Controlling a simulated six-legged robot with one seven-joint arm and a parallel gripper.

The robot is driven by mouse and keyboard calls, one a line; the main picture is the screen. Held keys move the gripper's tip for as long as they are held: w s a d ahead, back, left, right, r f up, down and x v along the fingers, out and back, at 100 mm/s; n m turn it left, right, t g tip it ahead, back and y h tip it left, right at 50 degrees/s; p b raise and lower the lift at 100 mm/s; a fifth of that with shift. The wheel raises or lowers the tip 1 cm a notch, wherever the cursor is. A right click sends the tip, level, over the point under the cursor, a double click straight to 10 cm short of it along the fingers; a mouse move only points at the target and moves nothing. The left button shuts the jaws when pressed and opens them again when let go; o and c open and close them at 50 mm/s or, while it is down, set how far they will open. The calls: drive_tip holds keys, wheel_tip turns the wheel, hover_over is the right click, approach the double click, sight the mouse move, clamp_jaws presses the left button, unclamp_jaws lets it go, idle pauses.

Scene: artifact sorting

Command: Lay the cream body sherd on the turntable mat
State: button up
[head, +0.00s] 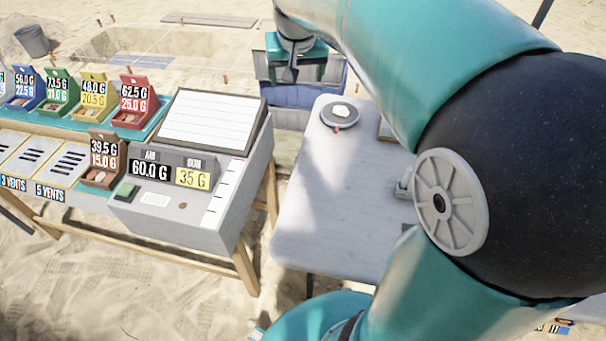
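A round dark grey turntable mat (325,118) sits at the far end of the pale grey table. A small cream piece (341,109), which looks like the cream body sherd, lies flat on the mat. A small red mark shows at the mat's near edge. My gripper (290,74) hangs at the top middle, left of and beyond the turntable in the picture, apart from the cream piece. It is small and dark here, so its fingers cannot be told open or shut. Nothing is clearly seen in it.
The pale grey table (320,200) is mostly clear at its near left. A blue crate (300,95) stands behind it, beyond a gap. On the left, a bench holds a sloped console (205,175) and several coloured, labelled bins (135,105). My arm hides the right side.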

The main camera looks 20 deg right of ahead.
drive_tip(key=s+a+f+n, duration=0.1)
drive_tip(key=s+a, duration=0.1)
drive_tip(key=s, duration=0.5)
drive_tip(key=s+a+f+n+y, duration=0.1)
drive_tip(key=s+a+f, duration=0.1)
drive_tip(key=s, duration=0.5)
drive_tip(key=s+a+f+n+t, duration=0.1)
drive_tip(key=s+a, duration=0.3)
drive_tip(key=s, duration=0.4)
drive_tip(key=shift+a+f+y, duration=0.25)
drive_tip(key=shift+f+y, duration=0.05)
drive_tip(key=shift+f, duration=0.1)
